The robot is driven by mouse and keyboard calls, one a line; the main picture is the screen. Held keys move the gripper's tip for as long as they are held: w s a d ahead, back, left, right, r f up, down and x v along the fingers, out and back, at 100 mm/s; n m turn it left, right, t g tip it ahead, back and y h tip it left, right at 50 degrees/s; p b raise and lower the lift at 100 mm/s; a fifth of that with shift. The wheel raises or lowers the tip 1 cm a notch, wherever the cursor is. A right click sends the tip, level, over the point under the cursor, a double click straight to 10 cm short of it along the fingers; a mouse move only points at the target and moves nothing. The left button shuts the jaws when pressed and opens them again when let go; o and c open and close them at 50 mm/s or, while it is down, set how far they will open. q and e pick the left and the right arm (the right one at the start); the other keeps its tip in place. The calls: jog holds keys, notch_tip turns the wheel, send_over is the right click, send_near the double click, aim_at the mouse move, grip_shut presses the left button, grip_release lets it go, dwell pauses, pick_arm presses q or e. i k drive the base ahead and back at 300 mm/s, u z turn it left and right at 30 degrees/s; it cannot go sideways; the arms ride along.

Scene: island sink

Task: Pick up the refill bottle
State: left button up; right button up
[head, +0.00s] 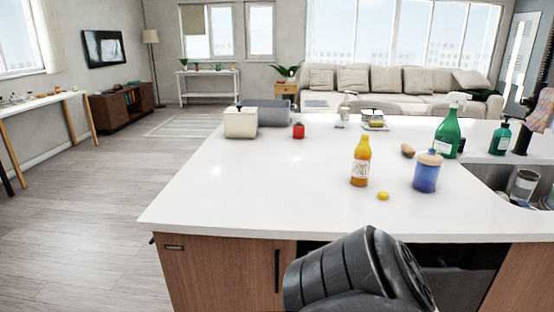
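An orange bottle (361,161) with a yellow top and a white label stands upright on the white island top, right of centre. It looks most like the refill bottle, but its label is too small to read. A blue bottle (427,172) with a pale lid stands to its right. A green spray bottle (448,130) stands behind that, and a green pump bottle (500,138) is farther right by the sink. Neither gripper is in view. A dark link of one of my arms shows at the bottom, in front of the island.
The island top (230,195) is clear at its front left. A small yellow item (383,196) lies in front of the bottles, and a brown item (408,150) behind. The sink (485,178) with a can is at right. A cream box (240,123) and red item (298,131) stand at back left.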

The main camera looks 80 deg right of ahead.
aim_at(362, 156)
jog(key=z, duration=2.2)
